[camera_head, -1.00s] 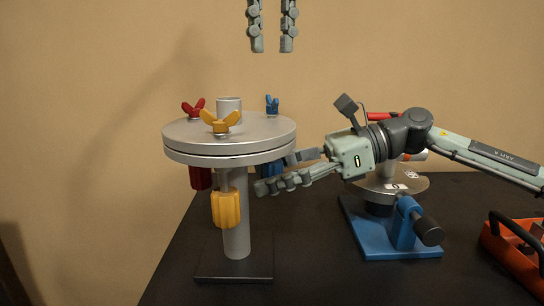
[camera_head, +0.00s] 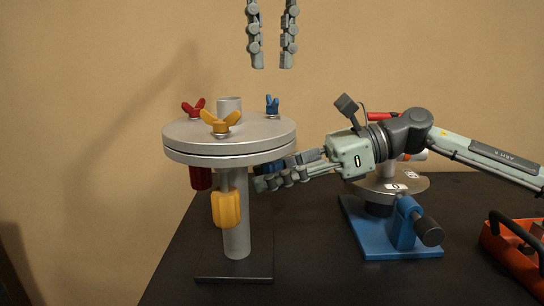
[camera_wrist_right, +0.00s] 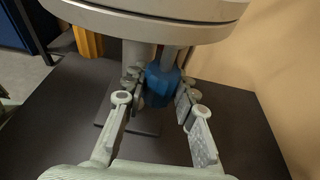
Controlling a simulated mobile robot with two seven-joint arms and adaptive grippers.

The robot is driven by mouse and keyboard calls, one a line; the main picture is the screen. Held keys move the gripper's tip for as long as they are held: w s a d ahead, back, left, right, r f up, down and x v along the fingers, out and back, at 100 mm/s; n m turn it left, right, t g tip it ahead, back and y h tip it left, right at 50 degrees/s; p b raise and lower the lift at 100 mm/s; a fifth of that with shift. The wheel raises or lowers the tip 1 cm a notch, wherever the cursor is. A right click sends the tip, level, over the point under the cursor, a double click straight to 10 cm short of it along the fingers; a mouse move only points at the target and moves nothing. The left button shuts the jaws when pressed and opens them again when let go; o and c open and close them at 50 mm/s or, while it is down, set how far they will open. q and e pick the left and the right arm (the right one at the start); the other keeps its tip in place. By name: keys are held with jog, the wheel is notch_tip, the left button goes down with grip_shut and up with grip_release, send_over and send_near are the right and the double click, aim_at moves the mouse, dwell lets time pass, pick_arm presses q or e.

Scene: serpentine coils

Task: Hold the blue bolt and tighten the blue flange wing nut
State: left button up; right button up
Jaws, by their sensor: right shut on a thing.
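The blue flange wing nut (camera_head: 272,107) stands on top of the round grey flange (camera_head: 175,135), at its back right edge. The blue bolt (camera_head: 270,167) hangs under the flange below it, partly hidden by my right gripper (camera_head: 272,174). In the right wrist view the blue bolt (camera_wrist_right: 161,86) sits between the two fingers of my right gripper (camera_wrist_right: 160,92), which is shut on it. My left gripper (camera_head: 272,65) hangs high above the flange, pointing down, with its fingers apart and nothing between them. It is well above the blue wing nut.
A red wing nut (camera_head: 194,108) and a yellow wing nut (camera_head: 221,122) stand on the flange, with a red bolt (camera_head: 201,178) and yellow bolt (camera_head: 227,208) below. A blue vise-like device (camera_head: 370,232) and an orange toolbox (camera_head: 512,248) are at the right.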

aim_at(272, 95)
pick_arm(q)
jog(key=shift+f, duration=2.45)
jog(key=shift+c, duration=0.5)
grip_shut()
